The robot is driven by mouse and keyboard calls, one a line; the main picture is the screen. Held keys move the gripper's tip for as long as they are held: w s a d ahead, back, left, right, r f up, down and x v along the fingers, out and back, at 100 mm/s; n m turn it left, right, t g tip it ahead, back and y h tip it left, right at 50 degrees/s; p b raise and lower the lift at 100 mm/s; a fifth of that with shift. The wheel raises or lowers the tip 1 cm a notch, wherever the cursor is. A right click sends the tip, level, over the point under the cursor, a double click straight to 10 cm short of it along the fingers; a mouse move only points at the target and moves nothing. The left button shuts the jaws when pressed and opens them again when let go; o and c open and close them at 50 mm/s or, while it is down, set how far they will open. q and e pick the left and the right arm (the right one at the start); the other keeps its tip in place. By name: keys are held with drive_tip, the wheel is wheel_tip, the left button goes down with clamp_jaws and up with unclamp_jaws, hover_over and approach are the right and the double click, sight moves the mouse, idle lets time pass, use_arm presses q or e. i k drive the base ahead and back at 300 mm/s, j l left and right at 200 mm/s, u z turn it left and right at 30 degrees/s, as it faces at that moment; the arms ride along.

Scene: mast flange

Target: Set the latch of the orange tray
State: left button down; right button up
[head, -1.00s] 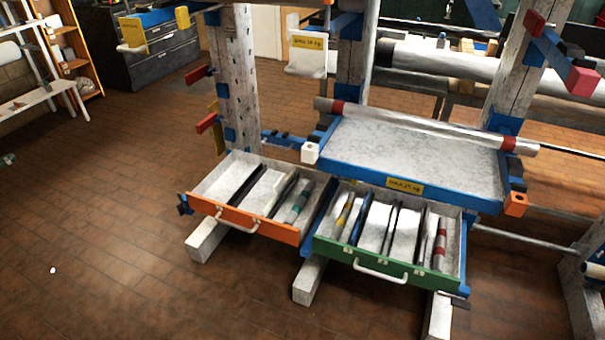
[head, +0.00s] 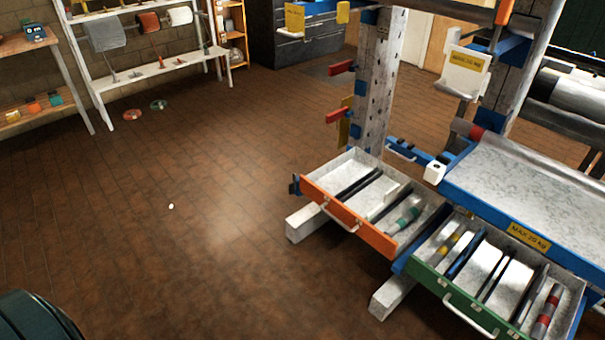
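The orange-fronted tray (head: 345,216) is a shallow drawer in the lower part of the white and blue mast frame, right of the middle in the head view. It looks pulled out, with its inside showing dark dividers and a rod with a green band. A white handle (head: 341,216) is on its front. A small dark blue piece (head: 294,185) sits at the left end of the orange front; I cannot tell whether it is the latch or how it is set. Neither of my grippers is in view.
A green-fronted tray (head: 460,298) stands out beside the orange one, to its right. A blue-edged shelf (head: 492,216) is above it. Pale feet (head: 308,222) of the frame reach out onto the floor. The brown tiled floor (head: 170,240) at left is mostly clear.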

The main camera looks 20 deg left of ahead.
sight(292, 187)
drive_tip(key=i+j, duration=1.2)
drive_tip(key=j, duration=0.1)
